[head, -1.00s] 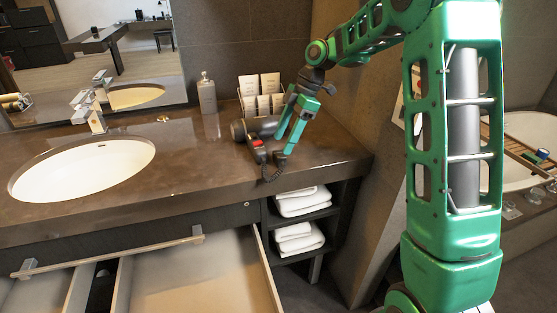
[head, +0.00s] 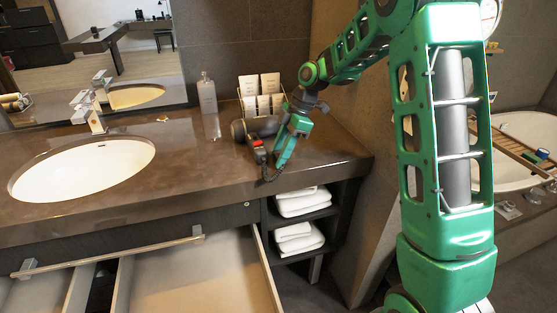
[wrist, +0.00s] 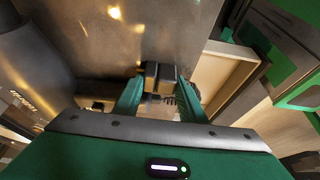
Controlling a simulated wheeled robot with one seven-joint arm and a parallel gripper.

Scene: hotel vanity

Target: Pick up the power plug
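My gripper (head: 278,167) is at the front right of the brown counter, just right of the hair dryer's handle. In the wrist view my gripper (wrist: 160,84) has its green fingers on both sides of a small dark block, which looks like the power plug (wrist: 153,71). The block fills the gap between the fingertips, and the fingers look shut on it. In the head view the fingers hide the plug. A dark coiled cord (head: 268,176) hangs by the fingertips near the counter's front edge.
The dark hair dryer (head: 240,131) lies on the counter (head: 200,160), left of my gripper. A card rack (head: 262,95) and soap bottle (head: 207,95) stand behind. The sink (head: 85,168) is left. An open drawer (head: 200,280) and towels (head: 300,203) are below.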

